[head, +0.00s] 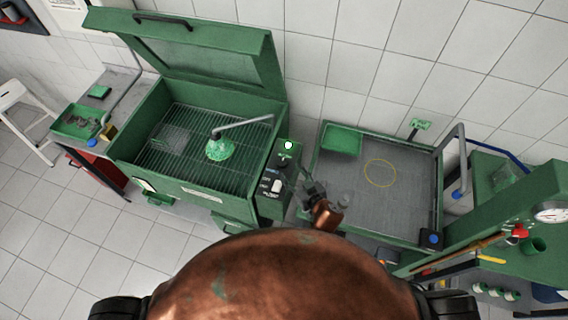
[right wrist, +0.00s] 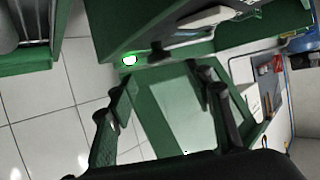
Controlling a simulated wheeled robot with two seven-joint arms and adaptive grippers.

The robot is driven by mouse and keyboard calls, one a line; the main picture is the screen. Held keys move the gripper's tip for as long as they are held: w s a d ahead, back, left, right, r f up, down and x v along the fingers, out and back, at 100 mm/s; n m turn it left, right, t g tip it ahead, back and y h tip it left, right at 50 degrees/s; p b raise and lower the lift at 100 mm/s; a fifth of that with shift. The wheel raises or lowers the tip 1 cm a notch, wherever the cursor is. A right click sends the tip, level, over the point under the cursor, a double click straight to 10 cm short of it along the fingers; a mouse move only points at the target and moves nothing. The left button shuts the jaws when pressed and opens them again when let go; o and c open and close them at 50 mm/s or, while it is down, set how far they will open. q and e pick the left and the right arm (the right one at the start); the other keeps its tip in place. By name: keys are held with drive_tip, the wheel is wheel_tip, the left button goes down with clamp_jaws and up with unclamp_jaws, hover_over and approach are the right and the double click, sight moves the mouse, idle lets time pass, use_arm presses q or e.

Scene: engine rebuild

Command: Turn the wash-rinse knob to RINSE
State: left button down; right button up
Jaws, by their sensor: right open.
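The control box (head: 272,190) is a dark green box on the right side of the green washer. A lit green lamp (head: 288,145) is at its top, and small dark and white controls (head: 276,186) sit below it. I cannot tell which is the wash-rinse knob or read its labels. My right gripper (head: 309,191) is just right of the box, open and empty. In the right wrist view its fingers (right wrist: 160,82) are spread apart, with the lit lamp (right wrist: 129,60) beyond the left fingertip and a dark control (right wrist: 180,49) beyond and between them. My left gripper is not in view.
The washer (head: 200,190) has its lid (head: 195,45) open, with a green part (head: 220,149) on its grate. A grey tray table (head: 400,190) with a green bin (head: 342,139) stands to the right. A green stand with a gauge (head: 551,213) is at far right.

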sight(283, 162)
drive_tip(key=x, duration=0.7)
drive_tip(key=shift+w+a, duration=0.1)
drive_tip(key=shift+w, duration=0.05)
drive_tip(key=shift+c, duration=0.6)
drive_tip(key=c, duration=1)
drive_tip(key=shift+c, duration=0.2)
